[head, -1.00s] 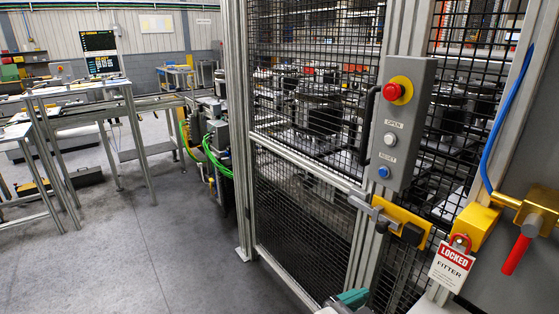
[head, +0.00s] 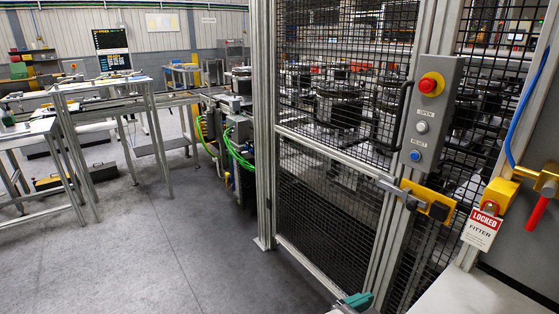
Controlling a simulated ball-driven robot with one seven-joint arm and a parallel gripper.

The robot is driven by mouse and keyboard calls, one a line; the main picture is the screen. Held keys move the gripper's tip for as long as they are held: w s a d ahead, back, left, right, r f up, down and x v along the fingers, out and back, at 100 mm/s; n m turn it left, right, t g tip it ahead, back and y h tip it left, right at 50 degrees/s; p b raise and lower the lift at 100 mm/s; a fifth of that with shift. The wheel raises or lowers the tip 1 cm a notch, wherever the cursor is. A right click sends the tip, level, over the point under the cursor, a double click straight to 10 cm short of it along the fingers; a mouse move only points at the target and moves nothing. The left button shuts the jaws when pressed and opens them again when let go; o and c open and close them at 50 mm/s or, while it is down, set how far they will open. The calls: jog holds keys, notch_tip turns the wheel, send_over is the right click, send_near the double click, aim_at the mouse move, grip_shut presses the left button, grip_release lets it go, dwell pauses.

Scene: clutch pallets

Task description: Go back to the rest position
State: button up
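The teal-tipped end of my gripper (head: 357,301) shows at the bottom edge of the head view, right of the middle. Most of it is cut off by the frame, so I cannot see whether its fingers are open or shut. Nothing held shows in the visible part. In the picture it lies below the mesh gate (head: 330,210) and its yellow latch (head: 428,203). The grey control box (head: 431,115) with a red stop button, a white button and a blue button stands above and to the right, apart from it.
A red-and-white LOCKED tag (head: 482,229) hangs beside a yellow valve with a red handle (head: 537,212). A pale flat surface (head: 465,297) is at the lower right. Benches (head: 110,84) stand at the left. The grey floor (head: 140,255) between benches and fence is clear.

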jog(key=s+d+f+n+g+y, duration=0.2)
jog(key=d+f+n, duration=0.1)
jog(key=d+f, duration=0.4)
jog(key=s+d+f+n+g+y, duration=0.1)
jog(key=s+d+f+n+y, duration=0.3)
jog(key=f, duration=0.6)
jog(key=s+d+f+n+g+y, duration=0.1)
jog(key=s+f+n+g+y, duration=0.1)
jog(key=s+f, duration=1.1)
jog(key=shift+d+f+n+g+y, duration=0.25)
jog(key=shift+d+n+g+y, duration=0.1)
jog(key=shift+g+y, duration=0.7)
